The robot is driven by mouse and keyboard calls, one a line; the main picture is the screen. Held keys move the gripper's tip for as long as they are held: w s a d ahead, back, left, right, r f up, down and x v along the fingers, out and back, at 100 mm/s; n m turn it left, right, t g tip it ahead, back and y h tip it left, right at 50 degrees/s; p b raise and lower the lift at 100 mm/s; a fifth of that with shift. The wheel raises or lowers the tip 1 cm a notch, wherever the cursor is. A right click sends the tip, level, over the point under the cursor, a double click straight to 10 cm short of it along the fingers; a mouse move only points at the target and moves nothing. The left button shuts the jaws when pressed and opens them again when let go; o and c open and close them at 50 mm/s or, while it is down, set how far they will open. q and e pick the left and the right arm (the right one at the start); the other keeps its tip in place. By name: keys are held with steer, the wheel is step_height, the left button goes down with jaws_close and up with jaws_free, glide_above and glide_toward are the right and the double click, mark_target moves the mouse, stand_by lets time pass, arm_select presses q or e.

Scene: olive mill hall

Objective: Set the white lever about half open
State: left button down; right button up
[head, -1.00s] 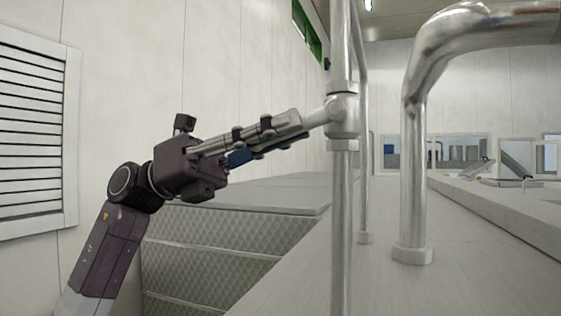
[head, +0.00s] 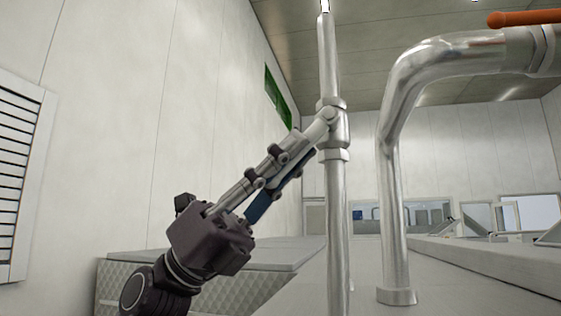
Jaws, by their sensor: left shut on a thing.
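The white lever (head: 319,129) juts down and to the left from a valve body (head: 335,122) on a vertical metal pipe, sloping steeply in the picture. My left gripper (head: 301,152) is shut on the lever from the lower left, its fingers in line with it. Only the lever's short end next to the valve shows; the rest is hidden between the fingers. My right gripper is not in view.
A thicker bent pipe (head: 391,190) stands right of the valve pipe. An orange handle (head: 525,17) is at the top right. A grey quilted-sided box (head: 235,290) lies below my left arm. A louvred panel (head: 14,180) is on the left wall.

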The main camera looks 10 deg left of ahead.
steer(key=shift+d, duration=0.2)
arm_select(q)
steer(key=c, duration=2)
jaws_free()
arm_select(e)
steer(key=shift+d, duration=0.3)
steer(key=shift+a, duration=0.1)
arm_select(q)
steer(key=shift+w+a+f, duration=0.1)
steer(key=shift+a+f, duration=0.15)
steer(key=shift+f, duration=0.05)
steer(key=v, duration=1.1)
steer(key=shift+a, duration=0.1)
